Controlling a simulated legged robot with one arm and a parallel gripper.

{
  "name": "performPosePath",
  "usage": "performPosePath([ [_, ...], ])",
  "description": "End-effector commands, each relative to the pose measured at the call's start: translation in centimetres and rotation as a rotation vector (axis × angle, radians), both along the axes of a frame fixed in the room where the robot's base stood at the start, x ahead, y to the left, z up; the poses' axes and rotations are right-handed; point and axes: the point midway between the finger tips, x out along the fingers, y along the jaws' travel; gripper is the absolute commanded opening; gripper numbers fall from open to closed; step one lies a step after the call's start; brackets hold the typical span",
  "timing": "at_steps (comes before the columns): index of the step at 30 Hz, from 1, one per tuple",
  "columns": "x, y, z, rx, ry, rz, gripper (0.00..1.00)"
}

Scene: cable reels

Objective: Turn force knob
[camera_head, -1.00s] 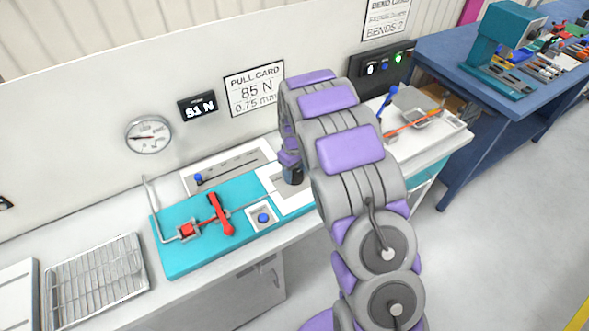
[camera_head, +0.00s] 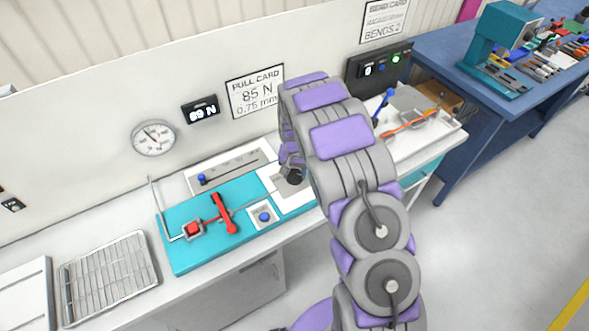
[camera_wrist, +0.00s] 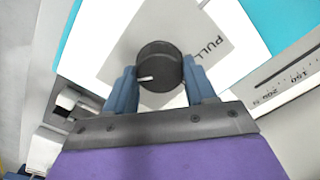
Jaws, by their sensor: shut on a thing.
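The force knob (camera_wrist: 160,66) is a black round knob with a white pointer line, on a white plate marked "PULL". In the wrist view my gripper (camera_wrist: 160,84) has its two blue-grey fingers on either side of the knob, shut on it. In the head view the knob (camera_head: 294,176) is mostly hidden by my arm. The digital display (camera_head: 201,109) on the wall appears to read 89 N. The pull card (camera_head: 255,92) reads 85 N, 0.75 mm. The round dial gauge (camera_head: 154,138) hangs left of the display.
A teal base (camera_head: 188,251) carries a red clamp and lever (camera_head: 224,214), with a blue button (camera_head: 264,217) at its front. A wire rack (camera_head: 110,278) lies at left. A slider scale with a blue handle (camera_head: 202,180) sits behind the base. A blue table (camera_head: 450,83) stands at right.

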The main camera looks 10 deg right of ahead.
Motion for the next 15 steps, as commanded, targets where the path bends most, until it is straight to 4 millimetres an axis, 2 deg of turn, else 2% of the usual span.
performPosePath([
  [6, -0.11, 0.02, -0.05, 0.0, 0.004, -0.121, 0.25],
  [15, -0.08, 0.02, -0.11, 0.001, 0.003, -0.199, 0.25],
])
